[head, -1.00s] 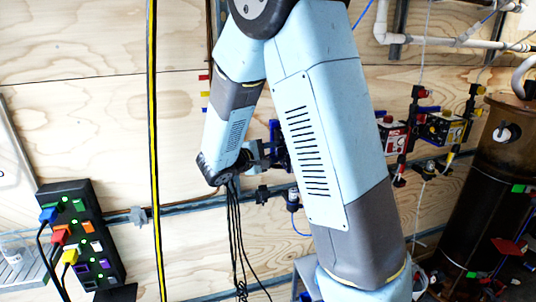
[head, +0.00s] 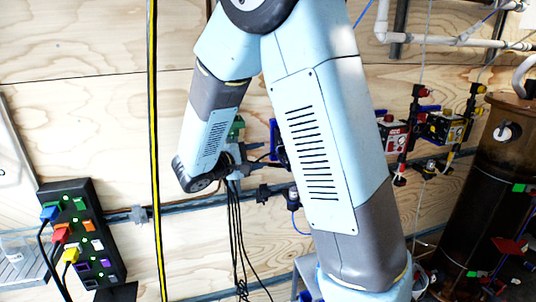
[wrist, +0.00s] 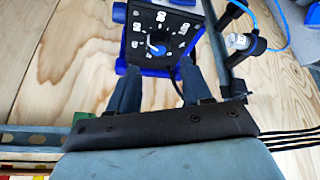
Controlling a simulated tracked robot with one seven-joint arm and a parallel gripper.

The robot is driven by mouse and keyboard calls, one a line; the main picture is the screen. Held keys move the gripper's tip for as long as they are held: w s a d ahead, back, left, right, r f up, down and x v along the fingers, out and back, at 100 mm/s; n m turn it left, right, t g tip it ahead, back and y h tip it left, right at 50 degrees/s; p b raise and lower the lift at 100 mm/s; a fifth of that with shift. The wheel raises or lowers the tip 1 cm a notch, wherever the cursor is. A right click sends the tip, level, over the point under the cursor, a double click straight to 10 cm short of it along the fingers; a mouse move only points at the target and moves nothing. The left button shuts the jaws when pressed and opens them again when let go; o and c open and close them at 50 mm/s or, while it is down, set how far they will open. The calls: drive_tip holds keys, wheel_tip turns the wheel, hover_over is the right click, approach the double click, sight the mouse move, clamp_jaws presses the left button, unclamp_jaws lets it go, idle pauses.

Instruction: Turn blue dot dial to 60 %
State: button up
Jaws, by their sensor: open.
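The dial is a black panel (wrist: 165,22) in a blue frame, with white markings around a small knob (wrist: 156,46) showing blue and white. The knob's exact setting is too small to read. My gripper (wrist: 158,70) is open and empty, with its two fingers apart below the knob in the wrist view; no contact with the knob shows. In the head view my gripper (head: 246,166) points right toward the blue dial unit (head: 275,141), which is mostly hidden behind my arm.
A pipe with a clear fitting and blue tube (wrist: 240,42) stands close right of the dial. In the head view, red (head: 394,137) and yellow (head: 444,128) units sit farther right. A black box with coloured plugs (head: 82,236) is at the left, beyond a yellow-black strip (head: 154,150).

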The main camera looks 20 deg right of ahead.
drive_tip(key=f+v, duration=0.1)
drive_tip(key=v, duration=0.6)
drive_tip(key=shift+r, duration=0.45)
drive_tip(key=shift+s, duration=0.1)
drive_tip(key=s+d+r+m+g+y, duration=0.3)
drive_tip(key=s+d+m+g+y, duration=0.25)
drive_tip(key=s+d, duration=0.6)
drive_tip(key=s+r+m+t+y, duration=0.3)
drive_tip(key=s+r+m+y, duration=0.1)
drive_tip(key=s+y, duration=0.5)
drive_tip(key=shift+s+a+r+t, duration=0.4)
drive_tip(key=shift+s+r, duration=0.2)
drive_tip(key=shift+s, duration=0.4)
